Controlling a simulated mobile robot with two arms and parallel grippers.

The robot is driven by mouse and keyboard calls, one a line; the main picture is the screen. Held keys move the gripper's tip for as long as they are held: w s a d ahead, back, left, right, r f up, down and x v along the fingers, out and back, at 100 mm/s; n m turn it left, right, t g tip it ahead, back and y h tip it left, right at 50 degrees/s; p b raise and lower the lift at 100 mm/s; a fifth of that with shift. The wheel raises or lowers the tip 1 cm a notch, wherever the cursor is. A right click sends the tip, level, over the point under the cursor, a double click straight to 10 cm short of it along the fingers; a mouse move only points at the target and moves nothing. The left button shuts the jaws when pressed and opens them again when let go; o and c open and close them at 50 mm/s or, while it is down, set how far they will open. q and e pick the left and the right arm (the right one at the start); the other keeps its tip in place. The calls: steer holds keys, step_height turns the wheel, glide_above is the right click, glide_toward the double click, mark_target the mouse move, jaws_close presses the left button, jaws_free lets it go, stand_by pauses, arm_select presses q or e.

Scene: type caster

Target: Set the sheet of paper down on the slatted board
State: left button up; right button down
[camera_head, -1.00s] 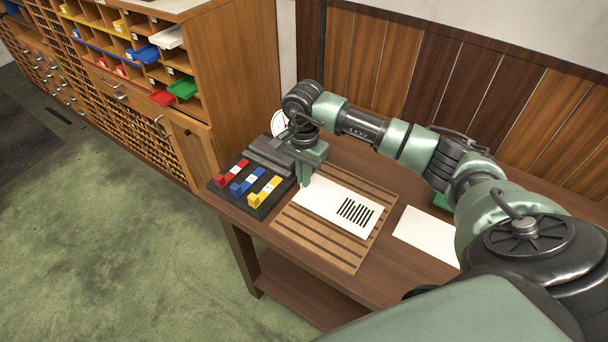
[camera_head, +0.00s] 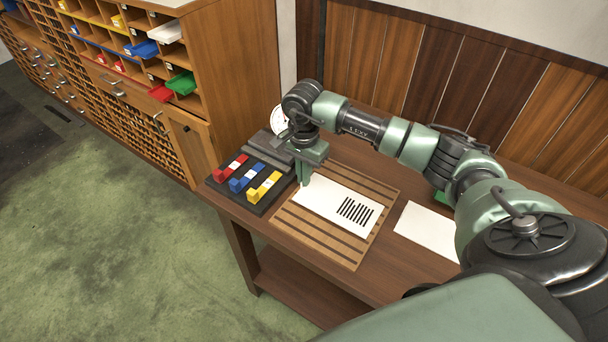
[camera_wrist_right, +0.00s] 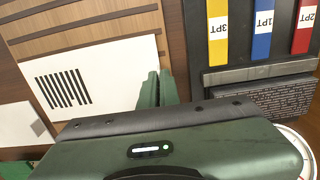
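The white sheet of paper (camera_head: 322,202) with a block of black bars lies flat over the slatted board (camera_head: 318,247). I cannot tell whether it rests fully on the slats. It also shows in the right wrist view (camera_wrist_right: 112,62), with the board's slats (camera_wrist_right: 90,32) beyond it. My right gripper (camera_head: 304,181) points down at the sheet's left end. In the wrist view its fingers (camera_wrist_right: 158,88) are close together at the sheet's edge, and appear shut on it. My left gripper is not in view.
A dark rack with red, blue and yellow labelled blocks (camera_head: 248,182) stands left of the board. Another white sheet (camera_head: 426,232) lies to the right on the table. A round white dial (camera_head: 278,121) is behind the gripper. A wooden cabinet (camera_head: 235,90) stands at the left.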

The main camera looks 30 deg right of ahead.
steer(key=shift+f+b, duration=0.35)
steer(key=shift+f, duration=0.05)
steer(key=c, duration=1.6)
jaws_free()
steer(key=shift+r+p, duration=1.5)
steer(key=shift+r, duration=1.55)
steer(key=shift+f, duration=0.1)
